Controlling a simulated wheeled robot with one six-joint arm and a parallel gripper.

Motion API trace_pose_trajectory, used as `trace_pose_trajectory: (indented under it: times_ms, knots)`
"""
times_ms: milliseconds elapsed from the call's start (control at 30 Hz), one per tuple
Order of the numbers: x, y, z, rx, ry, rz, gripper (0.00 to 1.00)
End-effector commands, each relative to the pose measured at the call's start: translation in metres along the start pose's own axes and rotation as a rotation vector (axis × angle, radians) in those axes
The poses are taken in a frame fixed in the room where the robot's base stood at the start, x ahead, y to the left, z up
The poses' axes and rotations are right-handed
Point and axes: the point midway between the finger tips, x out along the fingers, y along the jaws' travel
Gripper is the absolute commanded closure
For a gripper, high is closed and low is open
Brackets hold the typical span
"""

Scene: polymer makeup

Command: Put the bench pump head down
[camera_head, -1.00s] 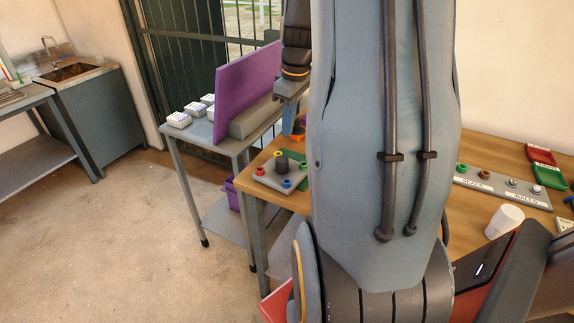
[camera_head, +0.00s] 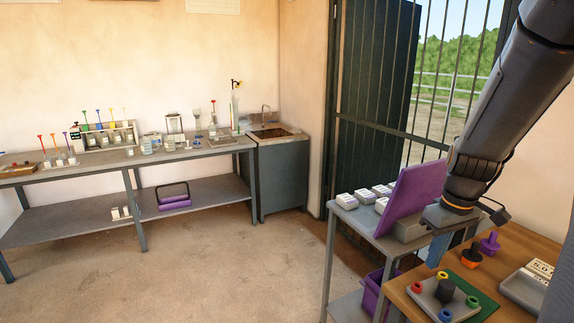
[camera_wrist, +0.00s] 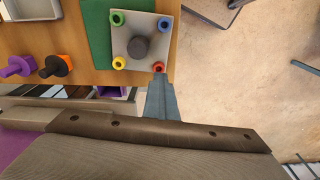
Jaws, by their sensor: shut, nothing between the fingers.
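A square grey plate (camera_head: 428,299) lies on the wooden bench, partly over a green mat (camera_head: 484,299). It carries a dark knob (camera_head: 445,291) in the middle and a coloured ring at each corner: red, yellow, green and blue. It may be the pump head; I cannot tell for sure. The plate (camera_wrist: 128,27) also shows in the wrist view. My gripper (camera_head: 437,252) points down, shut and empty, just beyond the plate's edge and apart from the knob. In the wrist view, my gripper's fingers (camera_wrist: 160,88) end close to the red ring (camera_wrist: 159,67).
An orange and black plug (camera_head: 471,259) and a purple plug (camera_head: 490,244) stand nearby on the bench. A purple panel (camera_head: 412,196) and several white boxes (camera_head: 364,197) stand on the side table. A long grey bench (camera_head: 95,173) with glassware lines the back wall. Open floor lies between.

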Motion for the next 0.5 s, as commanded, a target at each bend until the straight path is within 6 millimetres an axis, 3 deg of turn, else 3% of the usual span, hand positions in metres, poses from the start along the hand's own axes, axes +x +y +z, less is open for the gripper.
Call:
trace_pose_trajectory:
  times_ms: [33,200,333,467,500]
  knots:
    - [0.002,-0.034,-0.002,0.014,-0.002,0.004,1.0]
    - [0.009,-0.123,0.008,0.129,0.003,0.02,1.0]
    - [0.014,-0.169,0.024,0.2,0.012,0.025,1.0]
    - [0.016,-0.193,0.035,0.245,0.019,0.026,1.0]
    - [0.017,-0.197,0.037,0.253,0.021,0.026,0.93]
